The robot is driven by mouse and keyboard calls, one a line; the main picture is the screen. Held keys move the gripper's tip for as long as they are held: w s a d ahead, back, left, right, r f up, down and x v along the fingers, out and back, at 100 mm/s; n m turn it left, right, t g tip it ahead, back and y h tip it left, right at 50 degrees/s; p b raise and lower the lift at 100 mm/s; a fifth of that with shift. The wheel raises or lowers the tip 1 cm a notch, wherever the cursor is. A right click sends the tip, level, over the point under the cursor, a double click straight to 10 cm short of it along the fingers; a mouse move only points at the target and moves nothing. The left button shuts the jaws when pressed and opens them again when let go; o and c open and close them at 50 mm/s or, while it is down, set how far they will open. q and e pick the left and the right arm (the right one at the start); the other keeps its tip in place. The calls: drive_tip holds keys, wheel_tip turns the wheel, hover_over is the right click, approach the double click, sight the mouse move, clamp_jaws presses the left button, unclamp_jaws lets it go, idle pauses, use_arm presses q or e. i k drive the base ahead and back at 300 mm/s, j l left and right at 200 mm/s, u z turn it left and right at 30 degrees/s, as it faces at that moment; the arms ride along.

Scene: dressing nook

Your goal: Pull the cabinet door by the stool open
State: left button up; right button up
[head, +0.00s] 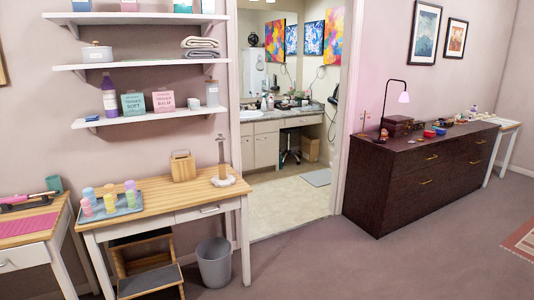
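A vanity with pale cabinet doors (266,150) stands in the room beyond the doorway. The doors appear shut, though they are small at this distance. A dark stool or chair (291,148) stands in the knee space just right of them. A wooden step stool (147,266) stands under the wooden table at the lower left, with no cabinet door visible beside it. Neither of my grippers is in view.
The doorway's floor (285,200) is clear. A grey bin (214,262) stands by the wooden table (160,198), left of the doorway. A dark dresser (400,185) stands right of it. Carpet (330,262) is open in front.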

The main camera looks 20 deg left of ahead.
sight(266, 145)
drive_tip(key=i+j+u, duration=0.1)
drive_tip(key=i, duration=0.35)
drive_tip(key=i+j+u, duration=0.1)
drive_tip(key=i, duration=0.35)
drive_tip(key=i+z, duration=0.1)
drive_tip(key=i, duration=0.55)
drive_tip(key=i+z, duration=0.1)
drive_tip(key=i, duration=0.5)
drive_tip(key=i+j+z, duration=0.1)
drive_tip(key=i, duration=0.55)
drive_tip(key=i+j+z, duration=0.1)
drive_tip(key=i, duration=0.55)
drive_tip(key=i+j+u, duration=0.1)
drive_tip(key=i+u, duration=0.25)
drive_tip(key=i, duration=0.25)
drive_tip(key=i+l+u, duration=0.1)
drive_tip(key=i+u, duration=0.25)
drive_tip(key=i, duration=0.2)
drive_tip(key=i+l+u, duration=0.25)
drive_tip(key=i+u, duration=0.15)
drive_tip(key=i, duration=0.15)
drive_tip(key=i+j+u, duration=0.15)
drive_tip(key=i+u, duration=0.15)
drive_tip(key=i, duration=0.7)
drive_tip(key=i+l+u, duration=0.1)
drive_tip(key=i+u, duration=0.2)
drive_tip(key=i, duration=0.65)
